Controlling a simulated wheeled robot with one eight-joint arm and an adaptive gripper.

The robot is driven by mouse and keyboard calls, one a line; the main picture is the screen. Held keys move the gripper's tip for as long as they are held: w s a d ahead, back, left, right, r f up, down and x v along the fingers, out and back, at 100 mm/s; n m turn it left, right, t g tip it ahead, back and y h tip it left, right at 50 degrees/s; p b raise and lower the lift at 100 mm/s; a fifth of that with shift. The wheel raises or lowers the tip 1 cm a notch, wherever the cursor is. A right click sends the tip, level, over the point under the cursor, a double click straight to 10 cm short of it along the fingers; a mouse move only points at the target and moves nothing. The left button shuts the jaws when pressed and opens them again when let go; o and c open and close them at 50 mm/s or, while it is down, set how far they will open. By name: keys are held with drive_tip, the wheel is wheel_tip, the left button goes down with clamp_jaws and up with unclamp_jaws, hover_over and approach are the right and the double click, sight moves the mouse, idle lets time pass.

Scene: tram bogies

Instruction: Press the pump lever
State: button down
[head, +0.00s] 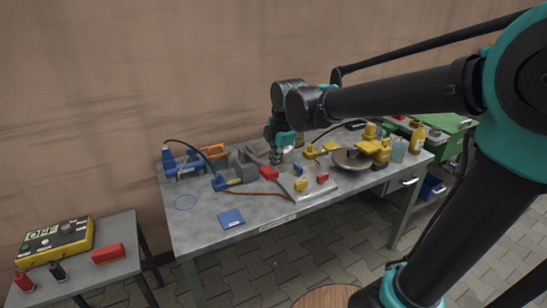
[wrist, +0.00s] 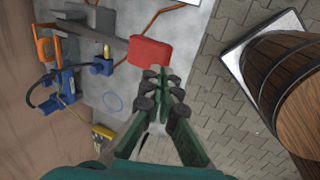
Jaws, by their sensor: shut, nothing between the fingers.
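A red pad (head: 268,173) sits at the end of a grey bar, which looks like the pump lever, on the workbench (head: 205,215). In the wrist view the red pad (wrist: 151,53) and the grey bar (wrist: 112,42) show near my fingertips. My gripper (head: 275,157) hangs over the bench just behind the red pad in the head view. In the wrist view my gripper (wrist: 163,80) is shut and empty, with its tips close below and right of the pad. I cannot tell whether they touch it. The bar's far end is partly hidden.
A blue tool (head: 180,163) with a black hose and an orange clamp (head: 213,151) stand at the bench's left. Yellow parts (head: 375,148) and a round dish (head: 350,159) are at the right. A yellow control box (head: 55,242) sits on a side table. A barrel (wrist: 285,70) stands nearby.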

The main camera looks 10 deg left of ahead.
sight(267, 170)
drive_tip(key=w+a+r+g+h, duration=0.2)
drive_tip(key=w+a+r+g, duration=0.2)
drive_tip(key=r, duration=0.6)
drive_tip(key=shift+w+r+g+h, duration=0.3)
drive_tip(key=shift+w+r+h, duration=0.1)
drive_tip(key=shift+w, duration=0.4)
drive_tip(key=shift+a+f, duration=0.1)
drive_tip(key=f, duration=0.4)
drive_tip(key=s+f, duration=0.1)
drive_tip(key=f, duration=0.4)
drive_tip(key=d+f, duration=0.1)
drive_tip(key=f, duration=0.4)
drive_tip(key=shift+s, duration=0.3)
drive_tip(key=shift+d, duration=0.1)
